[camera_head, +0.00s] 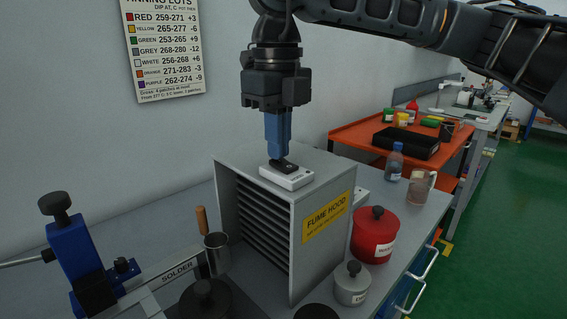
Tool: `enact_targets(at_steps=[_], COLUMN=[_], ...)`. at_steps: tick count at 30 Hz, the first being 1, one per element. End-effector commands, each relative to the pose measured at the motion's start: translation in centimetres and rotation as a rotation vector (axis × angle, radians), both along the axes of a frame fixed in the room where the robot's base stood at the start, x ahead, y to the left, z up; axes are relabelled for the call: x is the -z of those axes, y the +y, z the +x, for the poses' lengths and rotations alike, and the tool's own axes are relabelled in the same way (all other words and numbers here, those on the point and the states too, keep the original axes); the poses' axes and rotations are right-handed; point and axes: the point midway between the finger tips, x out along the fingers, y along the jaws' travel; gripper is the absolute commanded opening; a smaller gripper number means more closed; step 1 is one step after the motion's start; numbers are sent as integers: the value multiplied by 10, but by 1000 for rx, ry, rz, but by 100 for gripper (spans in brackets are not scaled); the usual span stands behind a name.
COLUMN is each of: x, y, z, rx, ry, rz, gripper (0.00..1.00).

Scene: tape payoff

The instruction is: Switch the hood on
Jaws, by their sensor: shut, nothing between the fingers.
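The fume hood (325,215) is a grey box with a louvred front and a yellow "FUME HOOD" label. It stands on the grey bench. On its top sits a small white switch box (288,179) with a black rocker (283,166). My gripper (278,156) points straight down with its blue fingers shut and empty. The fingertips are right at the black rocker, over its far side. I cannot tell whether they touch it. The fingers partly hide the rocker, and its on or off position cannot be read.
A red lidded pot (374,237) and a small grey lidded pot (352,286) stand right of the hood. A blue clamp device (78,250) and a metal cup (217,252) stand left. A wall chart (163,45) hangs behind. An orange table (365,133) is farther back.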

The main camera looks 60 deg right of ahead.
Motion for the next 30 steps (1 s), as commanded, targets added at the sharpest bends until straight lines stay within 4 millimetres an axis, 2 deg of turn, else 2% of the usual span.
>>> enact_targets(at_steps=[18,30], x=[6,-20], y=[0,0], z=[0,0], rx=[0,0], ry=[1,0], rz=[0,-1], gripper=[0,0])
